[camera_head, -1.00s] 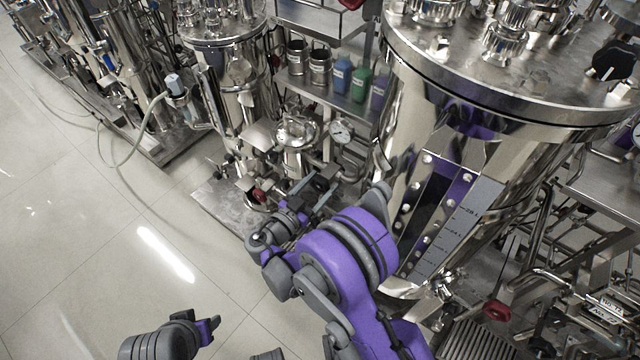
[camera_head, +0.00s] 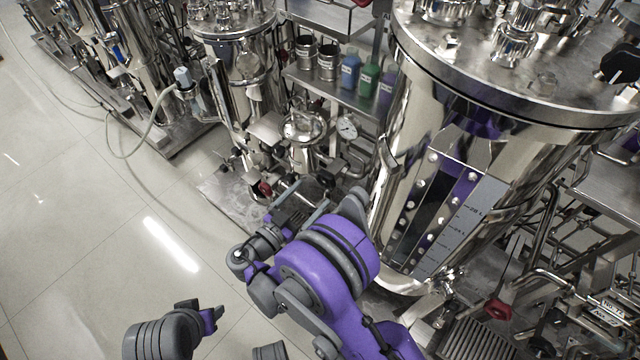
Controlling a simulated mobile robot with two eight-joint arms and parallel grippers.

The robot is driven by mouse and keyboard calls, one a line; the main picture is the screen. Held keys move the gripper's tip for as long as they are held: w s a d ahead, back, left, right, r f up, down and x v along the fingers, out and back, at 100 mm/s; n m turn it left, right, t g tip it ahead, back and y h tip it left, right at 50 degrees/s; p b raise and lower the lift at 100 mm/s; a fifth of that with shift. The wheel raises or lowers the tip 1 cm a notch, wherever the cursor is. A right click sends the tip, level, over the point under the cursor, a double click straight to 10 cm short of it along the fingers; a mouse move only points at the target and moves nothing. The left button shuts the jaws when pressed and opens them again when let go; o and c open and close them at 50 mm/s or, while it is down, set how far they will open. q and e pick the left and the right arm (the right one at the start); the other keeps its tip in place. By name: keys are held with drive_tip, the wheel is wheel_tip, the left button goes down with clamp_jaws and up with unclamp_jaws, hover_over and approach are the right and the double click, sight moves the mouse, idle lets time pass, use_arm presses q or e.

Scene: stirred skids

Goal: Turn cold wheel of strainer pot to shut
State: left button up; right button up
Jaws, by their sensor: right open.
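The strainer pot (camera_head: 303,127) is a small shiny steel vessel with a domed lid, standing low between two larger tanks. A round dial gauge (camera_head: 347,128) sits at its right. A red wheel (camera_head: 264,188) shows at its lower left. A small dark wheel or knob (camera_head: 326,178) shows below it at the right; I cannot tell which is the cold wheel. My right gripper (camera_head: 311,195) is open, its two grey fingers pointing at the pot's lower piping. It looks empty; contact with the dark wheel cannot be judged.
A large steel tank (camera_head: 410,150) stands close to the right of my right arm. A shelf (camera_head: 330,92) holds steel cups and blue and green bottles behind the pot. A hose (camera_head: 125,155) lies on the floor.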

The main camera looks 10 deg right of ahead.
use_arm(q)
drive_tip(key=shift+r, duration=0.15)
use_arm(e)
drive_tip(key=shift+v, duration=1.8)
